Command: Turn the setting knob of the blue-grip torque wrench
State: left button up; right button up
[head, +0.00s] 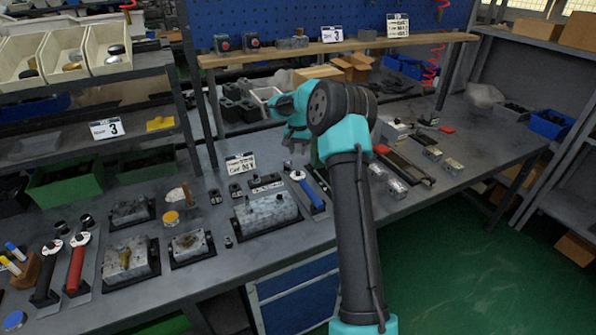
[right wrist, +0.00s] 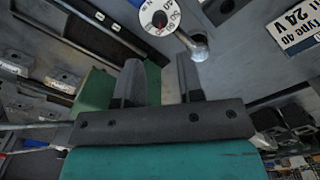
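The blue-grip torque wrench (head: 311,193) lies on the bench among the valve blocks in the head view, its head end pointing away from the bench front. In the right wrist view its round white setting dial (right wrist: 158,14) with black markings shows at the top, beside a shiny metal end (right wrist: 199,50). My right gripper (head: 296,136) is above the bench, beyond the wrench in the head view. In the right wrist view the right gripper (right wrist: 158,76) has its two dark fingers apart with nothing between them. The fingers are apart from the dial. My left gripper is not in view.
A large grey valve block (head: 266,213) stands left of the wrench. A red-grip wrench (head: 76,266) lies at the far left. A white label card (head: 240,163) stands behind.

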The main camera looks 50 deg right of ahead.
aim_at(298, 172)
notch_tip(298, 172, down, 10)
jog(key=shift+r, duration=0.1)
jog(key=shift+c, duration=0.3)
grip_shut()
